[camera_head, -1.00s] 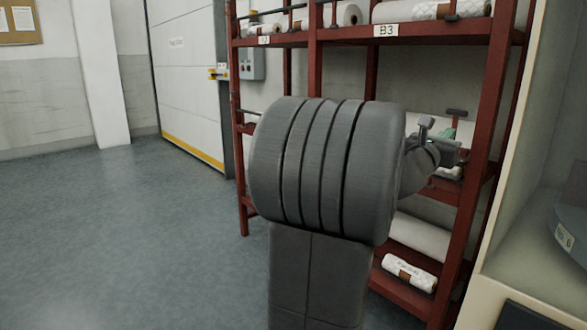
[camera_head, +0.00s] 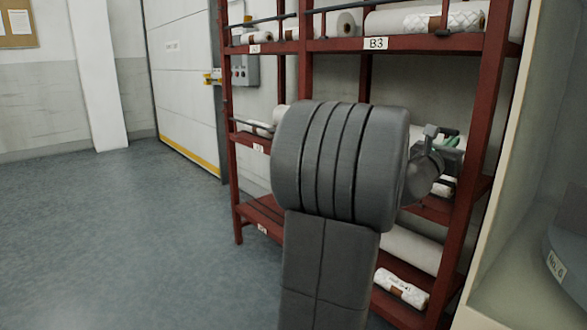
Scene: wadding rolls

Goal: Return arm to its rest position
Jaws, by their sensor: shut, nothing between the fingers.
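My own arm fills the middle of the view, with a large grey ribbed joint in front. Past it on the right, a round grey wrist link carries my gripper (camera_head: 441,134), small and partly hidden. Its fingers look shut, and no roll shows in them. It appears in front of the red rack (camera_head: 480,130), near the middle shelf on the right. A small green patch shows beside it. How far the gripper is from the shelf is hard to tell.
White rolls lie on the rack's upper shelf (camera_head: 410,43), labelled B3. A patterned roll (camera_head: 402,287) lies low down. A pale cabinet (camera_head: 520,250) stands close on the right. The floor (camera_head: 130,230) on the left is clear, before a white door (camera_head: 185,85).

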